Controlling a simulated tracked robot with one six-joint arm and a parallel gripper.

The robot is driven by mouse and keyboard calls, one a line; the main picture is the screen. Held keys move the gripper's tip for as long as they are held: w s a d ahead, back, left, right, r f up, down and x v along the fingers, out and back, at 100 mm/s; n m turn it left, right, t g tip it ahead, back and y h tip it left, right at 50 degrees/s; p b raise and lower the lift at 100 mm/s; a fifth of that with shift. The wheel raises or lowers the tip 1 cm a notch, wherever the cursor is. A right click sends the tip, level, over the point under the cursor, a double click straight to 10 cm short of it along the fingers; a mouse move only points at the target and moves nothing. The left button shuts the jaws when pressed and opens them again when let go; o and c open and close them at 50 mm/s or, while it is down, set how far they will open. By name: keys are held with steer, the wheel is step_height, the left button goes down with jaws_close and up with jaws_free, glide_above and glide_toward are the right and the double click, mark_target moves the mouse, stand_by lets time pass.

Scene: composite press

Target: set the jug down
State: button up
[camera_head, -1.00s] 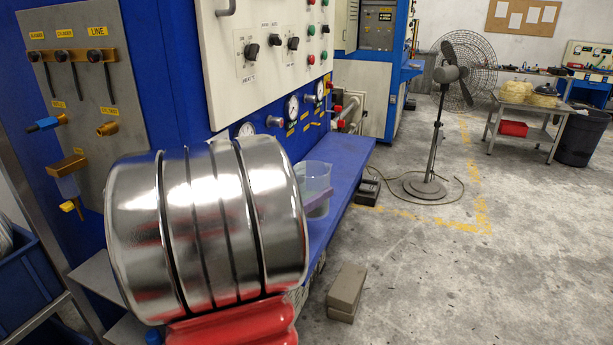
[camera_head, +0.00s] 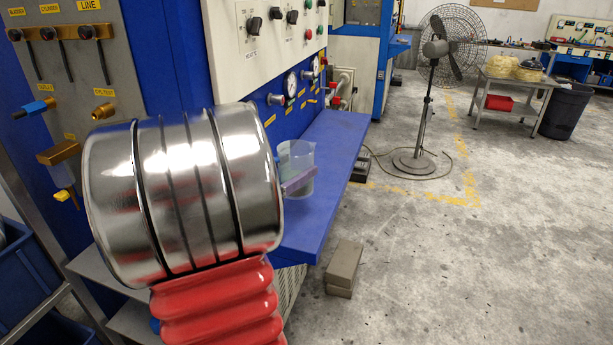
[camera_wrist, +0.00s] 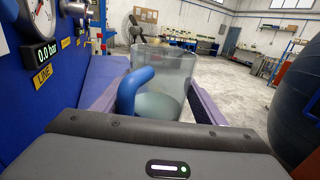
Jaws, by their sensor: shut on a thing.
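The jug (camera_head: 299,157) is a clear beaker-like vessel with a spout. In the wrist view the jug (camera_wrist: 172,68) stands upright, with a blue handle (camera_wrist: 130,92) towards me and pale liquid low inside. My gripper (camera_wrist: 157,102) is shut on it, one purple finger on each side. In the head view my gripper (camera_head: 299,182) shows as a purple finger across the jug, mostly hidden behind my chrome arm. The jug is over the blue ledge (camera_head: 325,205); I cannot tell whether its base touches.
The blue machine panel with gauges (camera_head: 291,84) and valves runs along the left of the ledge. The ledge is bare beyond the jug. A fan (camera_head: 432,90) stands on the floor behind. Grey blocks (camera_head: 343,267) lie on the floor right of the ledge.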

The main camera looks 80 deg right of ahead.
steer(key=shift+f, duration=2.6)
steer(key=shift+f, duration=0.1)
steer(key=shift+f, duration=1.75)
steer(key=shift+f, duration=0.1)
steer(key=o, duration=1.2)
steer(key=v, duration=1.2)
